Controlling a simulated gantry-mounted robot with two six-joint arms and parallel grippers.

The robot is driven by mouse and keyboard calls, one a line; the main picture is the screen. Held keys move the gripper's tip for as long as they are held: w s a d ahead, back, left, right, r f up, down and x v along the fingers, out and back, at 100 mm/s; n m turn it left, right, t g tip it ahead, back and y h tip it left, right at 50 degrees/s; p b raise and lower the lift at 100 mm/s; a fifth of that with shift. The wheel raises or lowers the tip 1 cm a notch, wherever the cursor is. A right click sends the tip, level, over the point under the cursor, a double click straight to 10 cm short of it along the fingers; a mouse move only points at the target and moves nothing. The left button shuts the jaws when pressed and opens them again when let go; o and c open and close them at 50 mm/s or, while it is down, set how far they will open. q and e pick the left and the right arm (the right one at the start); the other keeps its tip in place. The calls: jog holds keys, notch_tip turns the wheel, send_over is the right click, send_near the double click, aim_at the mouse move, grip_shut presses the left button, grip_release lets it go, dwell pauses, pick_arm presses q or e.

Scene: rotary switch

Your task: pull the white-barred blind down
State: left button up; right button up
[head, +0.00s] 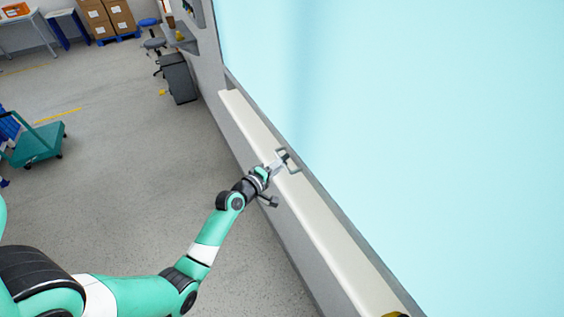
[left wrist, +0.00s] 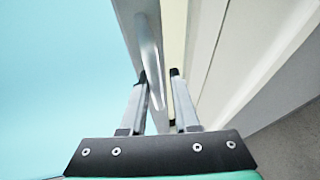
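A large pale blue sheet (head: 430,120) fills the right of the head view, with a grey strip along its lower edge. A long white bar or ledge (head: 325,235) runs beside that strip; I cannot tell whether it belongs to the blind. A thin grey handle (head: 296,170) sits at the edge, and it also shows as a grey bar in the left wrist view (left wrist: 149,55). My left gripper (head: 283,159) is at the handle. In the left wrist view its two fingers (left wrist: 160,76) stand apart with the handle between them, close to the left finger. My right gripper is out of view.
A grey wall lies below the white bar. A teal cart (head: 35,145) stands at the far left, a dark cabinet (head: 180,78) and stools at the back, and boxes (head: 107,17) on a blue pallet farther off.

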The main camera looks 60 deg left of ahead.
pick_arm(q)
jog(key=o, duration=0.3)
jog(key=shift+f, duration=0.15)
jog(key=shift+o, duration=0.2)
jog(key=p+v, duration=0.1)
jog(key=v, duration=1)
jog(key=shift+s+p, duration=0.3)
jog(key=shift+d, duration=0.1)
